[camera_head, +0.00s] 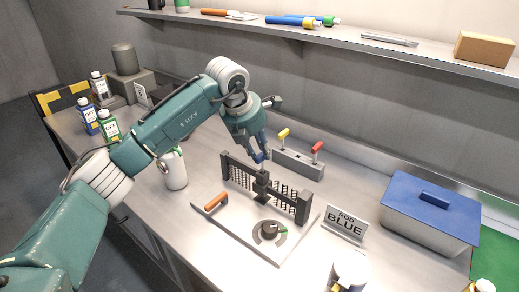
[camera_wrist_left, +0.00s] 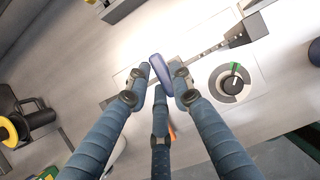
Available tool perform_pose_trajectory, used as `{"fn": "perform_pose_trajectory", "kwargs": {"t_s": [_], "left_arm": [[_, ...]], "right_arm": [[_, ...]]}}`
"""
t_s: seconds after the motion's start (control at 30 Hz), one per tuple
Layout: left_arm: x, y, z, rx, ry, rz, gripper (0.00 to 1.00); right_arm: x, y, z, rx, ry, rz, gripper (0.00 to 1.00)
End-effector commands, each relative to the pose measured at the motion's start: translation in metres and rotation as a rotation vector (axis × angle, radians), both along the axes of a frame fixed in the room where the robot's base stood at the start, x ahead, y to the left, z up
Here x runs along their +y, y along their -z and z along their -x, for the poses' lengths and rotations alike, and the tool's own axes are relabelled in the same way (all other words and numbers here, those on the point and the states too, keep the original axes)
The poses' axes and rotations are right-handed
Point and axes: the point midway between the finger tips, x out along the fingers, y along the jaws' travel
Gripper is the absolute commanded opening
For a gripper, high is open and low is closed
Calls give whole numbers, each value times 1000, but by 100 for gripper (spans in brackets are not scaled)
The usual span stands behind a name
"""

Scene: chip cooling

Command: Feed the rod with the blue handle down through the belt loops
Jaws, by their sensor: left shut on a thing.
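My left gripper (camera_head: 258,154) is shut on the blue handle (camera_head: 265,156) of the rod. It is over the dark centre block (camera_head: 262,183) of the belt fixture. In the left wrist view the blue handle (camera_wrist_left: 161,70) sits between the fingertips of my left gripper (camera_wrist_left: 159,84). The mesh belt (camera_head: 240,178) hangs between two dark posts on a pale plate (camera_head: 243,232). The rod's shaft is too small or hidden, so I cannot tell whether it is in the loops. My right gripper is not in view.
A grey rack (camera_head: 298,164) with a yellow and a red handle stands behind the fixture. The plate carries a dial (camera_head: 269,232) and an orange handle (camera_head: 215,202). A "ROD BLUE" sign (camera_head: 343,226) and a blue-lidded box (camera_head: 428,215) are to the right.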

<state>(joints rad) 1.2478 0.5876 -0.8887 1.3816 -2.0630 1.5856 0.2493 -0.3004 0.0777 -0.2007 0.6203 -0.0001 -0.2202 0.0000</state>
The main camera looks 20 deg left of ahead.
Motion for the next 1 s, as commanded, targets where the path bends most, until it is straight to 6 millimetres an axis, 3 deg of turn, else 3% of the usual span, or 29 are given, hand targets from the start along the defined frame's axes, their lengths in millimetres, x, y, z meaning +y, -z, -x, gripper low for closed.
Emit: {"fn": "perform_pose_trajectory", "kwargs": {"t_s": [0.37, 0.4, 0.5, 0.8, 1.0], "left_arm": [[0, 1, 0, -1, 0, 0, 0], [0, 1, 0, -1, 0, 0, 27], [0, 1, 0, -1, 0, 0, 44], [0, 0, 0, -1, 0, 0, 44], [4, -23, 8, -5, -1, 0, 44]], "right_arm": [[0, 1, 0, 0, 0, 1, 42], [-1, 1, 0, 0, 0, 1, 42], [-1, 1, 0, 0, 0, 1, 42], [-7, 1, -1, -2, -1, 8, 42], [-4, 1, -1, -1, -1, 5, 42]]}}
